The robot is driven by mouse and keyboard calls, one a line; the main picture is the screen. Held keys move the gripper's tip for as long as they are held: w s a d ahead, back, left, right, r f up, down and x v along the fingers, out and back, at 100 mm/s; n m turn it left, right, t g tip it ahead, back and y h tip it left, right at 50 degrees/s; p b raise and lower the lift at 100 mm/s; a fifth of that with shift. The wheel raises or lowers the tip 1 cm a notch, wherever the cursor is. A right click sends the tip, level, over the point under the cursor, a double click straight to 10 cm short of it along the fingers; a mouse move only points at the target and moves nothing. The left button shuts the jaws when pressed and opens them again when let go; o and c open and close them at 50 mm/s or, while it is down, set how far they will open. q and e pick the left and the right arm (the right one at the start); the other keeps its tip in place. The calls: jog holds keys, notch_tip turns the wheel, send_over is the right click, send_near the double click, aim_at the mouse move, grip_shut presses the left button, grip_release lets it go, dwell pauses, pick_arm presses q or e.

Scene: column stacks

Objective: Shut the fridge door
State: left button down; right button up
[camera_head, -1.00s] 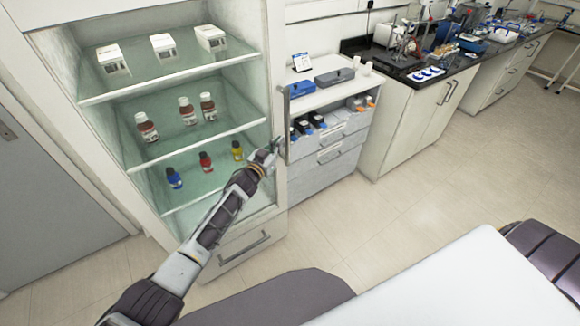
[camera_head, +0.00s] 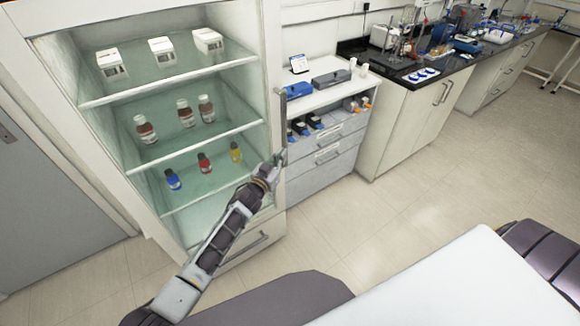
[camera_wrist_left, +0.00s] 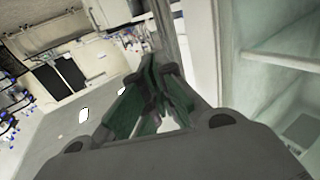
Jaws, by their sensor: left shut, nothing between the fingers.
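The white fridge (camera_head: 150,205) stands at the left of the head view, its shelves and contents in plain sight. A narrow upright strip with a long grey handle (camera_head: 283,118) runs along its right side, seen nearly edge-on. I cannot tell how far the door stands open. My left gripper (camera_head: 280,158) is shut and empty at the lower end of that handle. In the left wrist view, the closed green-grey fingers (camera_wrist_left: 160,88) are close to a grey upright bar (camera_wrist_left: 166,32), with pale shelves to the right. Contact is unclear. My right gripper is out of view.
White boxes (camera_head: 162,50), brown bottles (camera_head: 186,112) and small coloured bottles (camera_head: 204,163) stand on the fridge shelves. A drawer cabinet (camera_head: 325,160) stands close to the fridge's right. A dark-topped lab bench (camera_head: 425,70) is further right. The floor (camera_head: 400,205) in front is clear.

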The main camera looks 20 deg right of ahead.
pick_arm(q)
jog(key=s, duration=0.3)
jog(key=s+d, duration=0.1)
jog(key=s, duration=0.1)
jog(key=shift+s, duration=0.25)
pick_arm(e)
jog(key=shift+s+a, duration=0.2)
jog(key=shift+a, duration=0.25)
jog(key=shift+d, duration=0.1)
